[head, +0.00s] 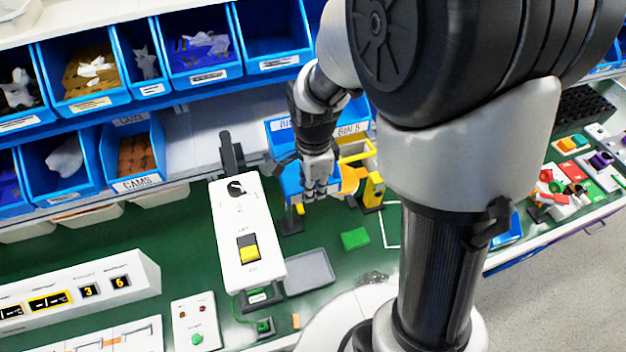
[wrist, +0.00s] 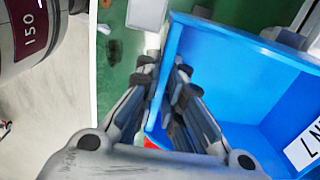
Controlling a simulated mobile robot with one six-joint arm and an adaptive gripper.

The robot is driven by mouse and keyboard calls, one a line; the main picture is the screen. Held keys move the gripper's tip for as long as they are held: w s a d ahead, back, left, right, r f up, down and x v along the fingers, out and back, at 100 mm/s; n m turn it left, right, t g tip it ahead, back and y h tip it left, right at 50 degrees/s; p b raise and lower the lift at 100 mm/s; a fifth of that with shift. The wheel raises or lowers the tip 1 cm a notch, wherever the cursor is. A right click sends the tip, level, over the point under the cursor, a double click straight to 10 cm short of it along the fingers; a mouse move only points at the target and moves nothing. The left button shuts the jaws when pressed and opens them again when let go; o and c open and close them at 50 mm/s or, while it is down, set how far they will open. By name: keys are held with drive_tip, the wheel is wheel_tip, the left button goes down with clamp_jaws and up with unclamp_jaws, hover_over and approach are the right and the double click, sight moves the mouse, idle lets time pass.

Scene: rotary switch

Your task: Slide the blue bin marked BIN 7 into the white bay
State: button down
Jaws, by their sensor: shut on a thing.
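A blue bin (head: 291,181) is at my gripper (head: 318,178) in the head view, partly hidden by it. In the wrist view the bin (wrist: 235,75) fills the right side. Its white label shows upside down and cut off, with characters that read as N7. My gripper (wrist: 166,78) is shut on the bin's near side wall, one finger on each side of it. A white outline (head: 390,243) on the green mat shows partly behind my arm. I cannot tell whether it is the white bay.
A white switch box (head: 243,215) stands left of my gripper, with a grey tray (head: 308,272) beside it. A yellow bin (head: 357,150) and a yellow-black block (head: 373,190) stand close on the right. A green block (head: 355,238) lies in front. Blue bins fill the shelves behind.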

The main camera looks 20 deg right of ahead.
sight(292, 143)
drive_tip(key=w+p, duration=0.1)
drive_tip(key=w, duration=0.9)
drive_tip(key=w+f+p, duration=0.1)
drive_tip(key=w, duration=0.5)
drive_tip(key=shift+p, duration=0.3)
drive_tip(key=shift+w+f, duration=0.15)
drive_tip(key=shift+w, duration=0.8)
drive_tip(key=c, duration=1.7)
unclamp_jaws()
drive_tip(key=shift+o, duration=0.2)
